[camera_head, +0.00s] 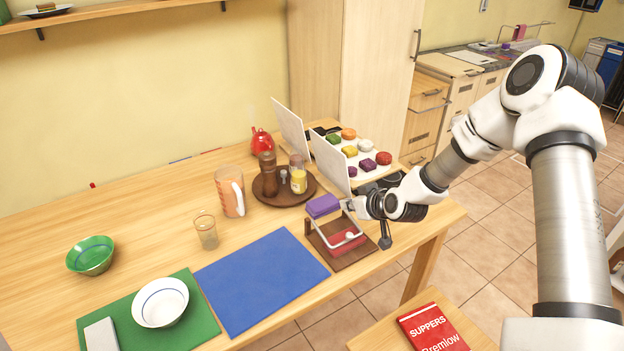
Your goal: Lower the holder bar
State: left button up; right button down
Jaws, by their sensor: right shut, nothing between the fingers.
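The holder (352,262) is a brown wooden base near the table's front right edge. A red stack (336,239) lies in it. The holder bar (330,247) is a thin pale frame with a small white knob, and it slants over the red stack. My right gripper (349,206) is shut and empty, just above and behind the holder at its right side. I cannot tell whether its fingertips touch the bar. My left gripper is not in view.
A purple block (322,206) sits right behind the holder. A round brown tray (283,198) with a pepper mill and jars stands further back. A blue mat (262,280) lies bare to the left. A red book (432,328) lies below at the front.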

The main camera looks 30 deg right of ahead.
aim_at(350, 236)
jog(key=s+f+t+b, duration=0.1)
jog(key=f+b, duration=0.1)
jog(key=b, duration=0.1)
jog(key=shift+s+a+f+t, duration=0.1)
jog(key=shift+s+f+t, duration=0.15)
jog(key=shift+s+t, duration=0.15)
jog(key=s+f+t+b, duration=0.1)
jog(key=t+b, duration=0.1)
jog(key=b, duration=0.1)
jog(key=f+t+b, duration=0.1)
jog(key=f+b, duration=0.1)
jog(key=b, duration=0.2)
jog(key=s+f+t+b, duration=0.1)
jog(key=f+t+b, duration=0.1)
jog(key=b, duration=0.2)
jog(key=shift+s+d+f+t+y, duration=0.2)
jog(key=shift+s+f+t+y, duration=0.05)
jog(key=shift+s+t+y, duration=0.05)
jog(key=shift+d+f+b, duration=0.1)
jog(key=shift+f+b, duration=0.25)
jog(key=shift+b, duration=0.1)
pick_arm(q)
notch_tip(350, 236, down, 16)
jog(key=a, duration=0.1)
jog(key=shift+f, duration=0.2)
pick_arm(e)
jog(key=shift+s+f, duration=0.1)
jog(key=shift+s, duration=0.05)
